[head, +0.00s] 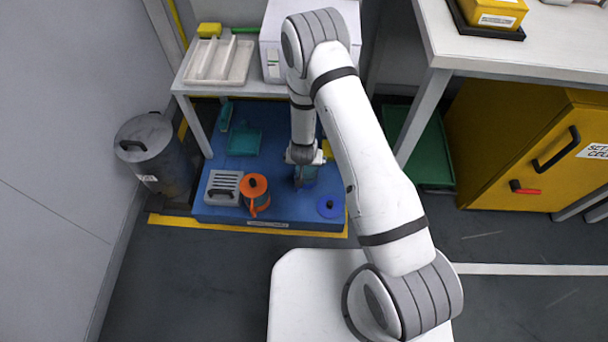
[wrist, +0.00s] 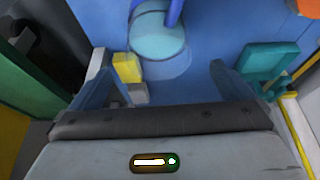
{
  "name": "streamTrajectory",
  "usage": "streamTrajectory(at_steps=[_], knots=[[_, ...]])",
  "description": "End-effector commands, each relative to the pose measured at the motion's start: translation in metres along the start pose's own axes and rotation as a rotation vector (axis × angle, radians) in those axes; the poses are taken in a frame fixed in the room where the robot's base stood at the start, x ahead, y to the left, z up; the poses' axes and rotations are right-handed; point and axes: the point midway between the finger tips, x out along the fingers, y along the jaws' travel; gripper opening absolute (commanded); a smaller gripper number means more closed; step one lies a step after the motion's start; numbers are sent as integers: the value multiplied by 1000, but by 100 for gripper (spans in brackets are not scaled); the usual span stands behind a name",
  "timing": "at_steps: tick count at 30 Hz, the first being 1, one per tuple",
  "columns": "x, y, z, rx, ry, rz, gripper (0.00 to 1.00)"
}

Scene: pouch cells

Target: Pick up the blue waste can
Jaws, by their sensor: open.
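The blue waste can (head: 307,176) stands on the blue platform under my gripper, partly hidden by it in the head view. In the wrist view, the can (wrist: 157,38) shows a round, lighter blue top with a darker blue handle, cut off by the upper edge. My gripper (head: 304,163) points down at the can. In the wrist view, my gripper (wrist: 163,75) is open, its two fingers spread wide with nothing between them. The can lies above the fingers in that picture; whether anything touches cannot be told.
An orange can (head: 256,196), a grey slotted box (head: 223,188) and a dark blue round piece (head: 331,207) share the blue platform (head: 290,214). A teal dustpan (head: 245,141) lies behind. A grey bin (head: 155,155) stands left, a yellow cabinet (head: 510,140) right.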

Motion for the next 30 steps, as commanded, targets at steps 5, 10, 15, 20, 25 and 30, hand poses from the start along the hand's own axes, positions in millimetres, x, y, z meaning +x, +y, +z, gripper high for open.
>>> streamTrajectory(at_steps=[5,10,15,20,25,30], knots=[[21,-1,2,-3,-1,-1,100],[40,1,5,-3,-2,-2,100],[65,2,5,-4,-1,-3,100],[70,1,4,-6,-1,-3,100],[69,1,4,-6,-1,-3,97],[68,1,4,-6,-1,-3,83]])
